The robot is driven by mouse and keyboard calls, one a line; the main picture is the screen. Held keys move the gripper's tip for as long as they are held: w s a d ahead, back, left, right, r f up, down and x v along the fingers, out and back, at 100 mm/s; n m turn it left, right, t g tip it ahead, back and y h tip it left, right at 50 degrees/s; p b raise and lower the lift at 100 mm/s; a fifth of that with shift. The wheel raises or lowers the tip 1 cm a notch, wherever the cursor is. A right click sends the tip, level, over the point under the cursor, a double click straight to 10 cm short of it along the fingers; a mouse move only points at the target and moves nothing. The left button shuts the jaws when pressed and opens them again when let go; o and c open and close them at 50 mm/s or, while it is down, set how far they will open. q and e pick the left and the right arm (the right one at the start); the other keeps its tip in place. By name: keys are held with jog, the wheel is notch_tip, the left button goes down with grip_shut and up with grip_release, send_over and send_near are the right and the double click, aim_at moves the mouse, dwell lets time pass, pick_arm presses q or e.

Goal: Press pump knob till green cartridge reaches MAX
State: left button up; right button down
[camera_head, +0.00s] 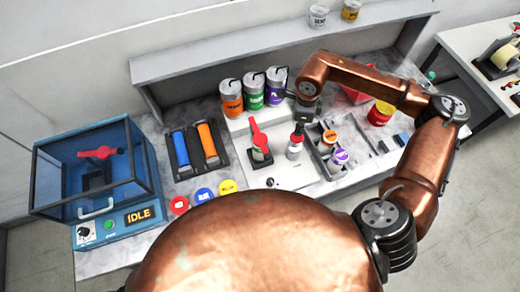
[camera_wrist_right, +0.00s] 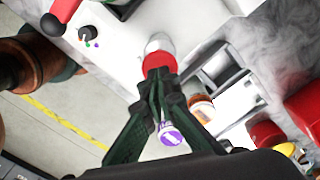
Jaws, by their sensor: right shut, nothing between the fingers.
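My right gripper (camera_head: 300,122) points down at a red knob (camera_head: 297,138) on a small pale cylinder (camera_head: 294,152). In the right wrist view, my shut fingertips (camera_wrist_right: 157,78) are at the red knob (camera_wrist_right: 160,61); I cannot tell whether they touch it. To its left stands a dark holder with a red lever (camera_head: 257,136) and a greenish part (camera_head: 260,154) below it. The level of any green cartridge and a MAX mark are too small to read. A green-labelled canister (camera_head: 253,92) stands behind. My left gripper is not in view.
Orange (camera_head: 230,100) and purple (camera_head: 276,85) canisters flank the green one. A grey tray (camera_head: 318,160) with orange and purple jars stands close right of the knob. A blue clear-sided machine (camera_head: 125,200) reading IDLE is at left. A red container (camera_head: 380,113) is at right.

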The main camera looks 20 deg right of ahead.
jog(key=shift+f, duration=0.1)
jog(key=shift+f+b, duration=1.7)
jog(key=shift+f, duration=0.15)
jog(key=shift+f+b, duration=0.15)
jog(key=shift+b, duration=0.2)
jog(key=shift+r+p, duration=0.75)
jog(key=shift+r, duration=1.35)
jog(key=shift+f, duration=0.1)
